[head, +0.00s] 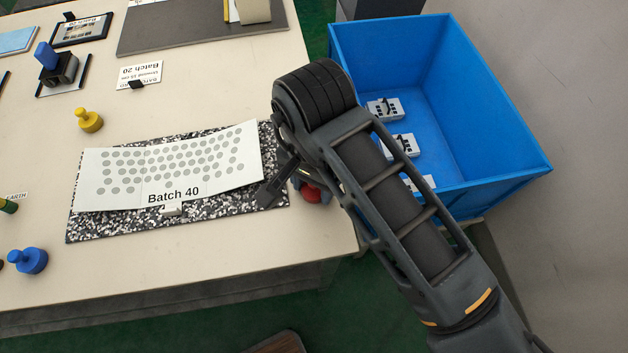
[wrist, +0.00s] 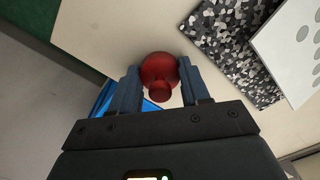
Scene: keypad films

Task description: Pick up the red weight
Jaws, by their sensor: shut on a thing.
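The red weight (wrist: 159,72) has a round body and a small knob, and sits between the two fingers of my gripper (wrist: 163,88) in the wrist view. The fingers are shut on it. In the head view, the red weight (head: 310,194) shows only in part beneath my arm, near the right edge of the table, just right of the speckled mat. My gripper (head: 300,185) is mostly hidden there by my own arm. I cannot tell whether the weight still touches the table.
A Batch 40 sheet (head: 165,168) lies on the speckled mat (head: 95,228). A yellow weight (head: 89,120) and a blue weight (head: 29,261) stand to the left. A blue crate (head: 500,183) holding several white keypads is right of the table, beyond its edge.

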